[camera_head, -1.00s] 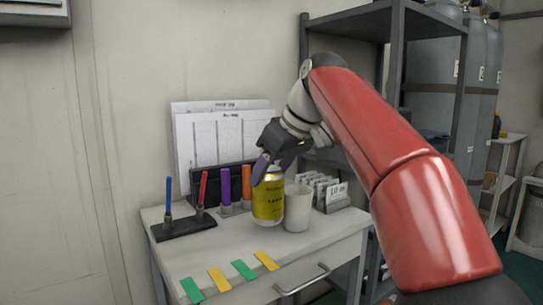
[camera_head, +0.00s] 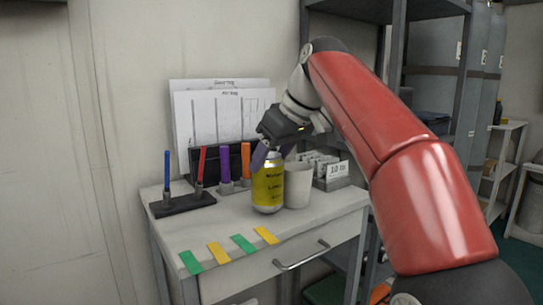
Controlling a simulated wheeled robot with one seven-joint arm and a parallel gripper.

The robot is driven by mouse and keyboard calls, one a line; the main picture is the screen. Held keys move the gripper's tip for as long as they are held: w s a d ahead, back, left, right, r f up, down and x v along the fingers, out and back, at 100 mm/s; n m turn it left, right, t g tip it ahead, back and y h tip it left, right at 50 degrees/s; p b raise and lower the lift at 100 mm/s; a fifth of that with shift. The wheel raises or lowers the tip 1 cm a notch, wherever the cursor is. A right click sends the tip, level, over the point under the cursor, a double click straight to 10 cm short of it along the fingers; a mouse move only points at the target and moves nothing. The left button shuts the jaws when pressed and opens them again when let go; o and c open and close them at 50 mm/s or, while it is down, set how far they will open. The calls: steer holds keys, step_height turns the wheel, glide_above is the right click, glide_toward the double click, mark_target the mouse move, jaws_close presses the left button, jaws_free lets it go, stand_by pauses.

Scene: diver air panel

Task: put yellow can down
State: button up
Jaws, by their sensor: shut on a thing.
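The fingers partly hide the can's upper edge. A white cup (camera_head: 298,185) stands right beside the can on its right.
A pen stand (camera_head: 182,205) with blue and red pens is at the left. Purple (camera_head: 225,163) and orange (camera_head: 246,160) markers stand behind the can. Number cards (camera_head: 334,172) are at the right. Green and yellow strips (camera_head: 218,252) lie along the front edge.

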steer(key=shift+f+b, duration=0.45)
steer(key=shift+f, duration=0.2)
